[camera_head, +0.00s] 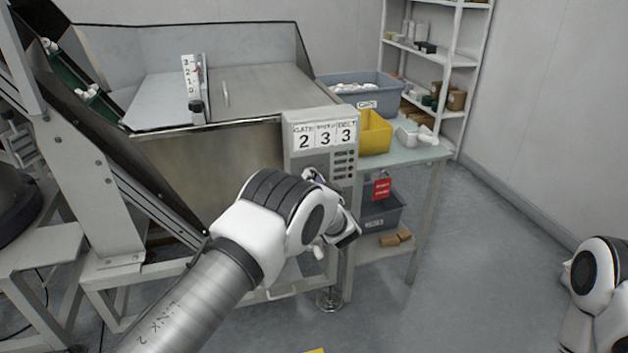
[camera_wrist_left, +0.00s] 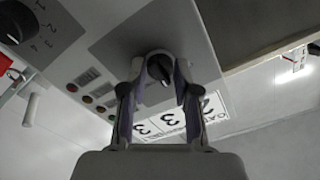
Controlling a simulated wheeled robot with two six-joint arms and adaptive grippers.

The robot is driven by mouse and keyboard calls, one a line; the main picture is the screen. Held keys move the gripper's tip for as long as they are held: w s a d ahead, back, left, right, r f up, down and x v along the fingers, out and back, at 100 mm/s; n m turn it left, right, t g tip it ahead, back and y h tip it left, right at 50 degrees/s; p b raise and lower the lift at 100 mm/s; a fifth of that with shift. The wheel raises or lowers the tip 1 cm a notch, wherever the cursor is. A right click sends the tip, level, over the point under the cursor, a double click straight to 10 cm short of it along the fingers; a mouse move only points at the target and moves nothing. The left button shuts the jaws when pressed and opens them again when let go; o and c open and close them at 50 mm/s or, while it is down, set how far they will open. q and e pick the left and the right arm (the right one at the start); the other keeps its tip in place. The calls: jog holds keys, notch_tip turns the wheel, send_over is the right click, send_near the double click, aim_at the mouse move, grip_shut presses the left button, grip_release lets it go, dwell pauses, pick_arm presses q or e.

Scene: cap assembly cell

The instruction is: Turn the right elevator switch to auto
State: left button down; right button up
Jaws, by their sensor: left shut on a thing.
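The grey control panel (camera_head: 318,118) stands at the front of the machine, with a display reading 2, 3, 3. My left gripper (camera_head: 318,178) is at the panel's lower face, and its arm hides much of that area. In the left wrist view, the two fingers of the left gripper (camera_wrist_left: 158,84) are shut on a dark round switch knob (camera_wrist_left: 157,66), one on each side. The knob's markings are hidden, so I cannot tell its setting. Another black knob (camera_wrist_left: 14,22), with a number scale, sits at the upper left there. My right gripper is out of view; only part of that arm shows.
Several small buttons (camera_head: 343,165) run down the panel's right side. A yellow bin (camera_head: 374,132) and a grey bin (camera_head: 385,96) stand on the table behind. A red tag (camera_head: 381,188) hangs below. The floor to the right is clear.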

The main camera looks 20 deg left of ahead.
pick_arm(q)
jog(key=c, duration=0.8)
grip_release()
jog(key=shift+c, duration=0.2)
jog(key=v, duration=0.7)
jog(key=shift+s+d, duration=0.15)
jog(key=shift+s, duration=0.05)
